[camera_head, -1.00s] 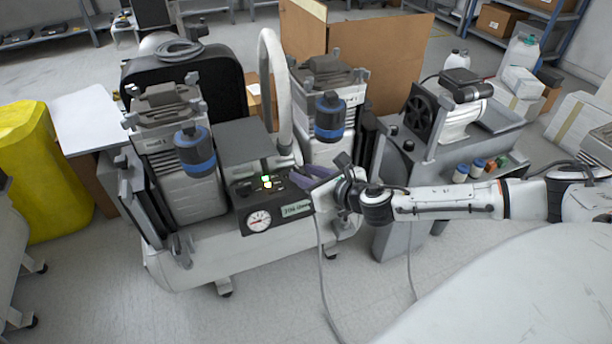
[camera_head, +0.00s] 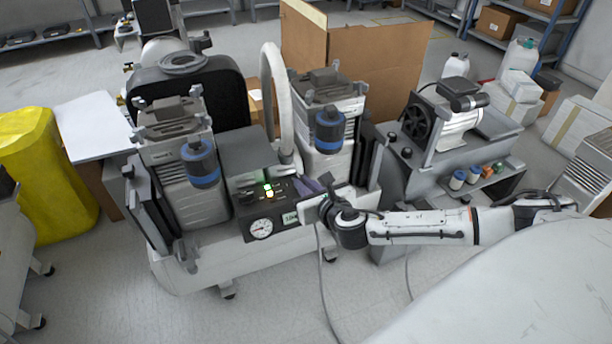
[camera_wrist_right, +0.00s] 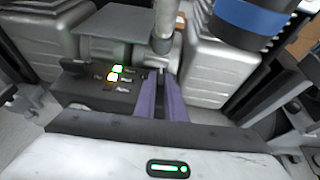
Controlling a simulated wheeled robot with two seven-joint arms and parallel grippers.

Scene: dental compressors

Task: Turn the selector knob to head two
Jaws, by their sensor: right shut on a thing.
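The compressor's dark control box (camera_head: 236,216) carries a gauge (camera_head: 261,228), a lit green lamp (camera_head: 267,187) and a lit amber lamp (camera_head: 269,195). In the right wrist view the green lamp (camera_wrist_right: 118,69) and amber lamp (camera_wrist_right: 112,77) sit left of my fingers. My right gripper (camera_head: 300,186) is at the right end of the box's panel. Its purple fingers (camera_wrist_right: 162,82) are close together, shut on the selector knob. The knob is hidden by the fingers, so its pointing direction cannot be told. My left gripper is not in view.
Two compressor heads with blue-banded filters (camera_head: 202,165) (camera_head: 329,130) stand on either side of the box. A pale hose (camera_head: 272,95) rises behind it. A second machine (camera_head: 455,125) stands right, beyond my right arm. A cable hangs below my gripper.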

